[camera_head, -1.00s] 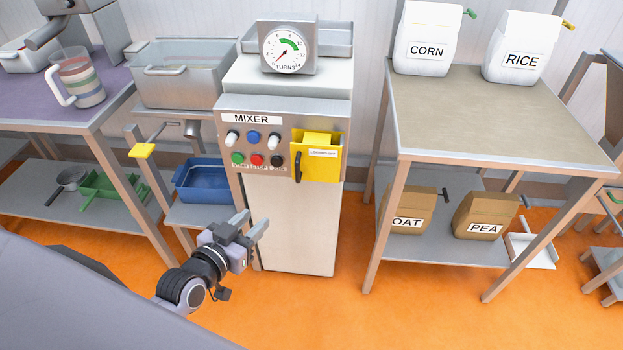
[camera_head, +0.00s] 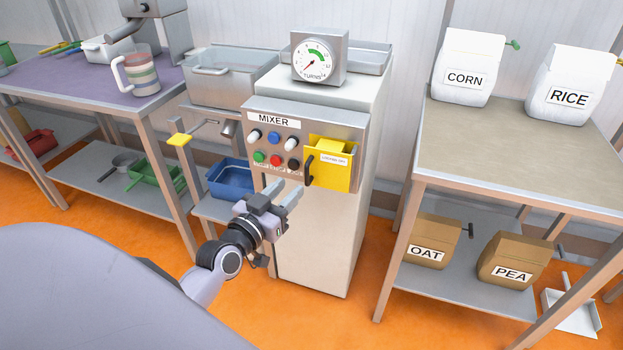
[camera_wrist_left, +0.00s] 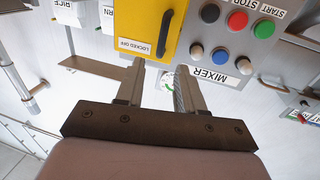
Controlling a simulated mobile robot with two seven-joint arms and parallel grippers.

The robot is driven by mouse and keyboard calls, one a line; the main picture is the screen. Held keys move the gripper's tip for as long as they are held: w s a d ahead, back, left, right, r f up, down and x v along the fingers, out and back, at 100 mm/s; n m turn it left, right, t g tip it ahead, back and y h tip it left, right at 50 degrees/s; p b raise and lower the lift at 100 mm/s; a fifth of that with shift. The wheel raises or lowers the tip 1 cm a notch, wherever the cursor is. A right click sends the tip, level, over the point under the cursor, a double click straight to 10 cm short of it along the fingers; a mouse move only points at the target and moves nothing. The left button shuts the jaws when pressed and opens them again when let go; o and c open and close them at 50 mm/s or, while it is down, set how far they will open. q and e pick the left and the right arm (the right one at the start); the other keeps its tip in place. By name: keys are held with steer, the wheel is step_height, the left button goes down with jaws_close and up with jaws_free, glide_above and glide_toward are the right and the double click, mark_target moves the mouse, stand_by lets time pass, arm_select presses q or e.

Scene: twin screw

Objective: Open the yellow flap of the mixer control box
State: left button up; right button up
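The mixer control box (camera_head: 300,140) is on the front of the mixer cabinet, with a MIXER label, knobs and coloured buttons. The yellow flap (camera_head: 330,166) is at its right side, with a black handle (camera_head: 309,171) along its left edge; the flap looks closed. In the left wrist view the yellow flap (camera_wrist_left: 135,25) and its handle (camera_wrist_left: 165,32) are just beyond the fingers. My left gripper (camera_head: 287,197) is open and empty, below and left of the flap, apart from it. It also shows in the left wrist view (camera_wrist_left: 158,88). My right gripper is not in view.
A shelf table (camera_head: 520,145) with CORN and RICE bags stands at the right. A crank with a yellow grip (camera_head: 180,139) juts out left of the mixer, above a blue bin (camera_head: 232,178). The floor before the cabinet is clear.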

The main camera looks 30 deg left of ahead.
mark_target(327, 170)
arm_select(q)
steer(key=w, duration=0.7)
steer(key=shift+a, duration=0.2)
steer(key=shift+w, duration=0.1)
jaws_close()
